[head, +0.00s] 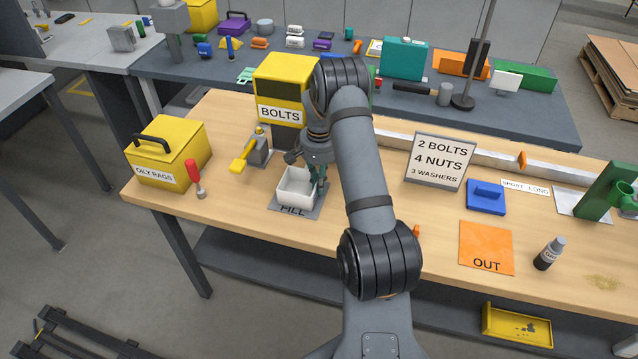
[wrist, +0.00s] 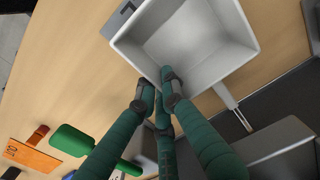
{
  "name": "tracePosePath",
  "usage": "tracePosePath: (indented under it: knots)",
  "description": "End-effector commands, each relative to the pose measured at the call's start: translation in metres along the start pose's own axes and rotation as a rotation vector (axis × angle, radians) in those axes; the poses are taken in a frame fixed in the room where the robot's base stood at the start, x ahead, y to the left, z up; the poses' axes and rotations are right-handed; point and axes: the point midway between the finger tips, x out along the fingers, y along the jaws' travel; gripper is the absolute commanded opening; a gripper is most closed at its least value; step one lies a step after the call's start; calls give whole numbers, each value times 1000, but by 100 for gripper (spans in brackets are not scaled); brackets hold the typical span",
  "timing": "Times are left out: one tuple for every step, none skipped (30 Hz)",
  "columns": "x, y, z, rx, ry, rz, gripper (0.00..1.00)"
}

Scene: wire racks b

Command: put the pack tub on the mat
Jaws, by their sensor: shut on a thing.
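The pack tub (head: 296,187) is a small white open box over the grey mat marked FILL (head: 290,206); I cannot tell whether it rests on that mat or is just above it. It looks empty and upright. My gripper (head: 317,172) is at the tub's right side. In the wrist view the green fingers (wrist: 165,88) are shut on the near wall of the tub (wrist: 190,45). An orange mat marked OUT (head: 486,246) lies bare at the right front of the bench; its orange surface also shows in the wrist view (wrist: 32,157).
A yellow BOLTS bin (head: 280,78) stands behind the tub, with a yellow-handled lever (head: 245,158) to the left. Bare wood lies between the two mats, partly behind my arm.

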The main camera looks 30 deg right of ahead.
Motion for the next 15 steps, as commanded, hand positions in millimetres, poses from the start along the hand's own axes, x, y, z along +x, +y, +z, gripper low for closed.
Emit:
tracePosePath:
  knots:
    - [3, 0, 0, 0, 0, 0, 0]
    - [3, 0, 0, 0, 0, 0, 7]
    - [2, 0, 0, 0, 0, 0, 10]
    - [2, 0, 0, 0, 0, 0, 12]
    - [2, 0, 0, 0, -1, 0, 13]
    - [2, 0, 0, 0, -1, 0, 16]
    - [2, 0, 0, 0, -1, 0, 17]
    - [2, 0, 0, 0, -1, 0, 19]
    - [2, 0, 0, 0, -1, 0, 22]
    - [2, 0, 0, 0, -1, 0, 23]
    - [2, 0, 0, 0, -1, 0, 25]
    - [2, 0, 0, 0, -1, 0, 26]
    - [2, 0, 0, 0, -1, 0, 26]
    - [2, 0, 0, 0, -1, 0, 26]
    - [2, 0, 0, 0, -1, 0, 26]
